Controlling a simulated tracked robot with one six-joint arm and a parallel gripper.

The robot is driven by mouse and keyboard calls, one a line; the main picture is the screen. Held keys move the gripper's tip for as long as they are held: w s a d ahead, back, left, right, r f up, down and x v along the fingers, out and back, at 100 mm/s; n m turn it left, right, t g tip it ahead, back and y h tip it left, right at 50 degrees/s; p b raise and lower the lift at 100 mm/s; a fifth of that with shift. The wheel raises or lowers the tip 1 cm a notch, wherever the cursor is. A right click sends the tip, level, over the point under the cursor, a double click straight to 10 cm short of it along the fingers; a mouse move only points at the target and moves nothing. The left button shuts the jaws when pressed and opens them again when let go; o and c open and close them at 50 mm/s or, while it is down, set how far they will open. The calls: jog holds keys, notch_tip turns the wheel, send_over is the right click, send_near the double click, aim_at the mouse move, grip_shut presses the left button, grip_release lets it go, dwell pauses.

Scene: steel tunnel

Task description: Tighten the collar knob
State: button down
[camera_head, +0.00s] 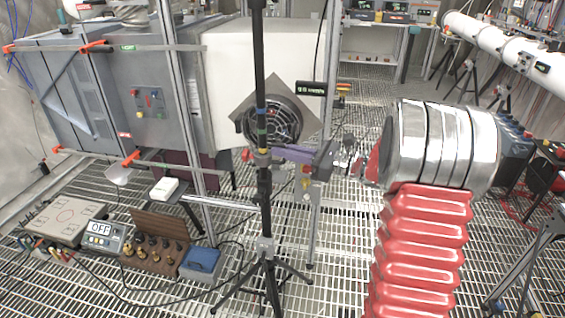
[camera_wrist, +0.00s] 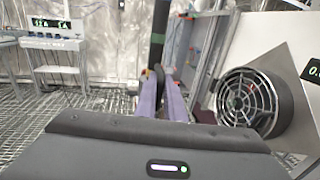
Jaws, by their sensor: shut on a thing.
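A black tripod pole (camera_head: 263,205) stands upright in the middle of the head view. It carries a collar (camera_head: 262,158) at about mid-height. My gripper (camera_head: 275,153), with purple fingers, reaches in from the right at collar height. In the wrist view the two fingers (camera_wrist: 161,82) close in on the foot of the visible dark pole (camera_wrist: 159,40). They are shut on the collar knob, which is mostly hidden between the fingertips. The knob's angle cannot be made out.
A round fan grille (camera_head: 274,122) on a white duct (camera_head: 228,85) is close behind the pole; it also shows at right in the wrist view (camera_wrist: 250,98). Boxes and a blue case (camera_head: 200,264) lie lower left.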

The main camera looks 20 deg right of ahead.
jog(key=shift+d+r, duration=0.25)
jog(key=shift+r, duration=0.35)
jog(key=shift+w, duration=0.1)
jog(key=c, duration=1.8)
grip_release()
jog(key=shift+a+f, duration=0.15)
jog(key=shift+c, duration=0.2)
jog(key=v, duration=1.4)
